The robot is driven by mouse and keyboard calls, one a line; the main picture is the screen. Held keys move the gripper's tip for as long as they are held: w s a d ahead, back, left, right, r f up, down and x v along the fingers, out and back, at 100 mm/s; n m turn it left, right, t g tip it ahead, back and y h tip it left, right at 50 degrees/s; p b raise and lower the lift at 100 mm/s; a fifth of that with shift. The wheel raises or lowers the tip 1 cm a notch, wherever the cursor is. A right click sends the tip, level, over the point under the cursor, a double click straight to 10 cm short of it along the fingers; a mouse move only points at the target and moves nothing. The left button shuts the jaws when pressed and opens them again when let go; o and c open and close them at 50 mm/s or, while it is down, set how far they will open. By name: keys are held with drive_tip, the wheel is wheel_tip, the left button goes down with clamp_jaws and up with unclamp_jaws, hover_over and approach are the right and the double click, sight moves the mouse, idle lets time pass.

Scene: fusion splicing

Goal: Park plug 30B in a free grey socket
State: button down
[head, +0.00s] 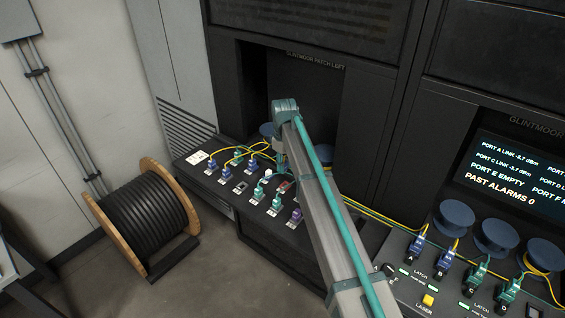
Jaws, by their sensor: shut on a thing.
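My gripper (281,166) hangs over the left patch panel (224,193), below the end of my arm. It is shut on a plug, but my arm and the small size hide the plug and its label. Blue plugs (212,163) and a teal plug (238,157) with yellow fibres sit at the panel's back left. Teal plugs (258,193) and a purple plug (296,215) stand toward the front. A grey socket (240,187) among them looks empty. A reddish socket (285,186) lies just below my gripper. No plug labels are readable.
A cable drum (147,220) stands on the floor at left. At right, another panel (401,247) holds blue and teal plugs, a yellow laser button (428,300) and round blue spools (497,238). A screen (515,168) reads "PORT E EMPTY". Yellow fibres (369,209) run between the panels.

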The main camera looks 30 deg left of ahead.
drive_tip(key=shift+s+a, duration=3.7)
drive_tip(key=shift+a, duration=2.85)
drive_tip(key=shift+s+a+f+b, duration=0.2)
drive_tip(key=shift+f+b, duration=0.55)
drive_tip(key=shift+f, duration=0.85)
drive_tip(key=shift+s+a+f+b, duration=0.15)
drive_tip(key=shift+f+b, duration=0.55)
drive_tip(key=shift+f, duration=0.85)
drive_tip(key=shift+w+f, duration=0.1)
drive_tip(key=shift+f, duration=0.45)
drive_tip(key=c, duration=0.8)
unclamp_jaws()
wheel_tip(320, 180, up, 12)
drive_tip(key=shift+r, duration=0.1)
